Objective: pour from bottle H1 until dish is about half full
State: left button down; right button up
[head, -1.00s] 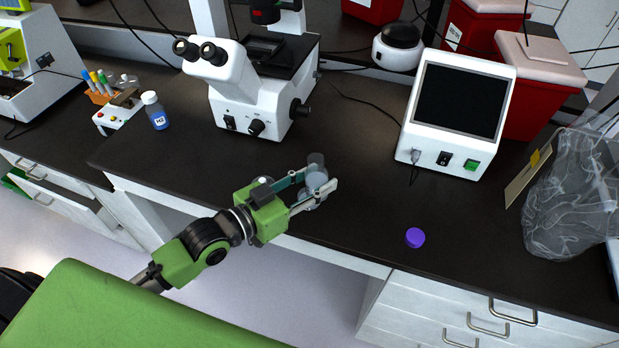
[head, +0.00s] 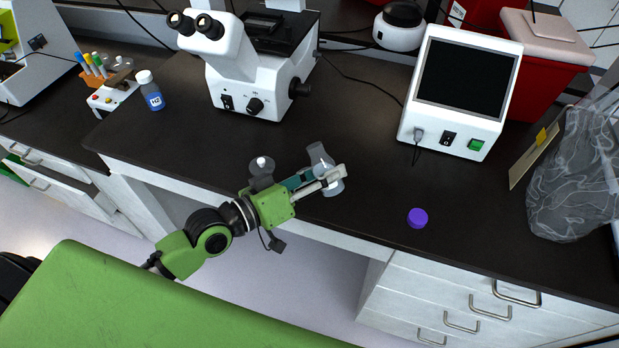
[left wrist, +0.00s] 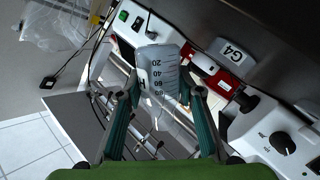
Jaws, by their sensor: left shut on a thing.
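My left gripper (head: 335,178) is shut on a clear bottle (head: 318,153) above the front of the dark bench. The bottle leans in the head view, and the fingers cover its middle. In the left wrist view the bottle (left wrist: 158,66) sits between the fingers (left wrist: 160,98), showing graduation marks and a partly visible letter H. Its full label is hidden. I cannot make out its liquid level or a stream. I cannot clearly make out a dish in either view. My right gripper is not in view.
A purple cap (head: 417,218) lies on the bench (head: 370,235). A microscope (head: 255,80) and a white screen device (head: 458,95) stand behind. A blue-filled bottle (head: 151,92) and a marker rack (head: 110,90) are at left, a clear bag (head: 575,175) at right.

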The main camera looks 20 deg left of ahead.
pick_arm(q)
jog(key=shift+s+d+f+n+b, duration=0.15)
jog(key=shift+f+n+b, duration=0.45)
jog(key=shift+f+b, duration=0.65)
jog(key=shift+d+f+n+b, duration=0.15)
jog(key=shift+f+n+b, duration=0.25)
jog(key=shift+f+b, duration=0.15)
jog(key=shift+s, duration=0.1)
jog(key=shift+f, duration=0.15)
jog(key=shift+s+d+r+n+h, duration=0.2)
jog(key=shift+n+h, duration=0.1)
jog(key=shift+n, duration=0.2)
jog(key=shift+w, duration=0.15)
jog(key=shift+r, duration=0.1)
